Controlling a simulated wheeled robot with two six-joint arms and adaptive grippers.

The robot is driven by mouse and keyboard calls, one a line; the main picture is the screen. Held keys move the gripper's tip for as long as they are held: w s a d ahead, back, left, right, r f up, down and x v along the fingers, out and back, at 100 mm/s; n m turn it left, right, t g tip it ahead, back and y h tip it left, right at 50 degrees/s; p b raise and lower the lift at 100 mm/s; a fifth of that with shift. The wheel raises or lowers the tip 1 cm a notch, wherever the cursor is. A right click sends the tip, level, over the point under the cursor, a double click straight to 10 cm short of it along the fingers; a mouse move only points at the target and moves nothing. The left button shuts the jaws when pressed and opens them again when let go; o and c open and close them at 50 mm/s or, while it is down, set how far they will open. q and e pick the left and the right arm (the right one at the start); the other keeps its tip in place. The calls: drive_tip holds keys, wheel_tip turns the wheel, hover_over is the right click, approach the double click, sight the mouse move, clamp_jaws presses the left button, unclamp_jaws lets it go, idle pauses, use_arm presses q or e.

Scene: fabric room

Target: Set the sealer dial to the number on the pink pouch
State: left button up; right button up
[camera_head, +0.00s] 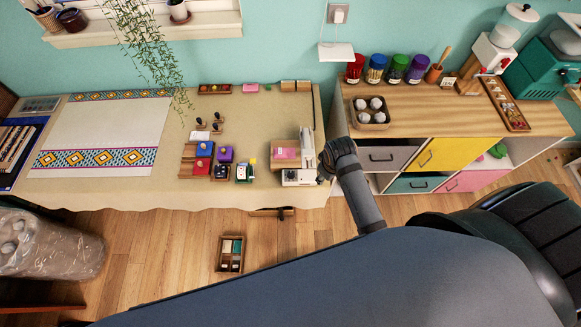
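The white sealer (307,150) stands near the right end of the cloth-covered table. Its front part (297,177) faces the near edge; the dial is too small to read. A pink pouch (286,154) lies on the wooden board left of the sealer's upright part; its number is not legible. One dark gripper (325,175), seemingly my right, is at the sealer's front right corner, very close to it. Whether it touches is unclear, and its fingers are too small and dark to judge. My other gripper is not in view.
Left of the sealer are blue, purple and red blocks (205,149) and a small white card stand (243,172). A patterned runner (105,130) covers the table's left part. A wooden cabinet (450,110) stands to the right. A small box (231,254) shows below the table edge.

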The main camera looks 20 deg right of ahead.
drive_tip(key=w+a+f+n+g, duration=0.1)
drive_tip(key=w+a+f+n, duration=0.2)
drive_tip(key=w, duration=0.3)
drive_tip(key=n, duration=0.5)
hover_over(291, 174)
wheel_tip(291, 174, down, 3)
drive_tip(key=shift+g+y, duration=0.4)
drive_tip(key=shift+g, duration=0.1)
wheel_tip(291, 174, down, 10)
drive_tip(key=b, duration=1.2)
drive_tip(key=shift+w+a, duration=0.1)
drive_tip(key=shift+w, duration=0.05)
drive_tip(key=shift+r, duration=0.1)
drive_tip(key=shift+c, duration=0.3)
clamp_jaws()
